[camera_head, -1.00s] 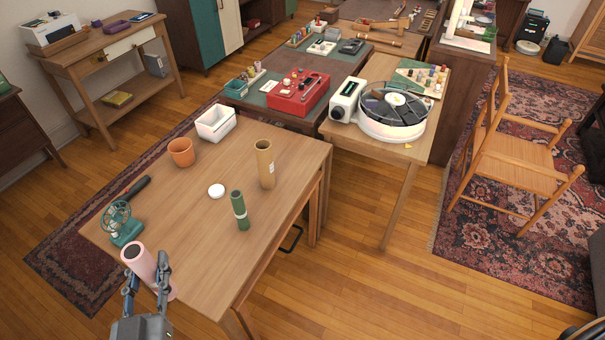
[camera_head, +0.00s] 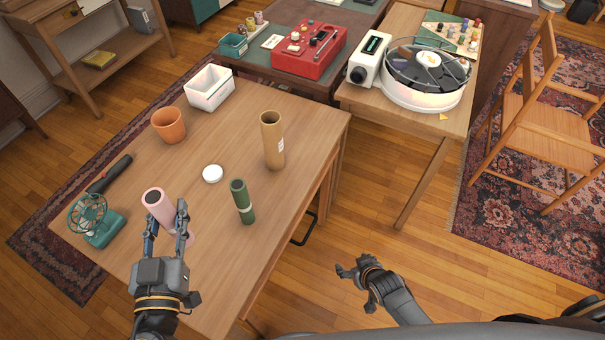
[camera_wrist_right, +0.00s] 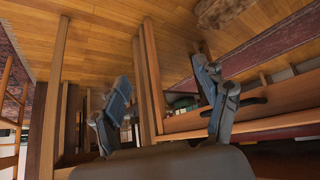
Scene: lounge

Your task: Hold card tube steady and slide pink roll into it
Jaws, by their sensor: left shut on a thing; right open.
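The card tube (camera_head: 272,140) is tan, with a white label, and stands upright near the table's right edge. The pink roll (camera_head: 157,203) is a hollow cylinder at the front left of the table, tilted a little. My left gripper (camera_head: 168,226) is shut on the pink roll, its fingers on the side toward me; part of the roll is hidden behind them. My right gripper (camera_head: 352,272) is open and empty, off the table's right side above the floor. In the right wrist view its two fingers (camera_wrist_right: 165,95) are spread, with table legs beyond.
A green tube (camera_head: 243,202) stands between the roll and the card tube. A white lid (camera_head: 212,173), orange pot (camera_head: 168,125), white bin (camera_head: 209,88), green fan (camera_head: 95,220) and a dark torch-like object (camera_head: 110,174) are also on the table (camera_head: 215,265). Its front right is bare.

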